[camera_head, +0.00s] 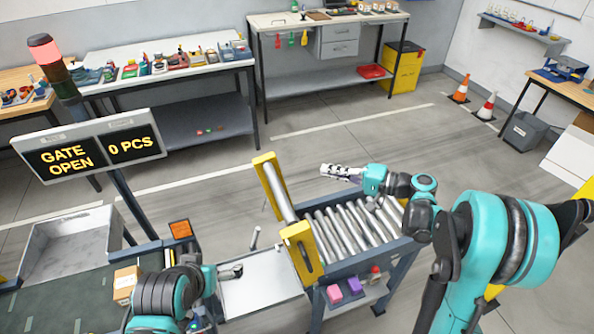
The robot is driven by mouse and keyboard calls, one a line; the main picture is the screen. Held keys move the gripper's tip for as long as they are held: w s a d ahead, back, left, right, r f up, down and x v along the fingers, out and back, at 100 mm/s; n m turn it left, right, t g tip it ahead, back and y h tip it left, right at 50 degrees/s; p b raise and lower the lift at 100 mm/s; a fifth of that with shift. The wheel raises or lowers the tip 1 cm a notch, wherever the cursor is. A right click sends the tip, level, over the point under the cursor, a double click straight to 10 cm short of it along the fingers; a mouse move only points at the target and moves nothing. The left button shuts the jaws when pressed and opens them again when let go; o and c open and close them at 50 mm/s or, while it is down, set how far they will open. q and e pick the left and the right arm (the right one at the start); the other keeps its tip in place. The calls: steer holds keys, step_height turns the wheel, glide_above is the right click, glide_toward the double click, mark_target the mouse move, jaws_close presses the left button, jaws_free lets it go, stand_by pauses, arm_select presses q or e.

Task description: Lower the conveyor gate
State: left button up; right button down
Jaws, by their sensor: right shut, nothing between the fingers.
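The conveyor gate (303,252) has yellow end plates and a grey roller between them, and it stands raised at the left end of the roller conveyor (345,225). The sign (90,147) reads "GATE OPEN" and "0 PCS". My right gripper (332,171) is shut and empty, in the air to the right of the gate's far yellow plate and apart from it. My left gripper (236,271) is low at the left, over the edge of a pale plate; whether its fingers are open is unclear.
A cardboard box (126,284) sits on the dark belt (65,300) beside my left arm. A thin grey lever (255,238) stands by the pale plate (262,285). A red beacon (44,48) tops the sign post. Workbenches line the back; open floor lies between.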

steer(key=s+a+b+x, duration=0.1)
steer(key=s+b+x, duration=0.1)
steer(key=x, duration=1)
steer(key=shift+s+a+f, duration=0.15)
steer(key=shift+a+f, duration=0.05)
steer(key=shift+a, duration=0.15)
steer(key=shift+a, duration=0.15)
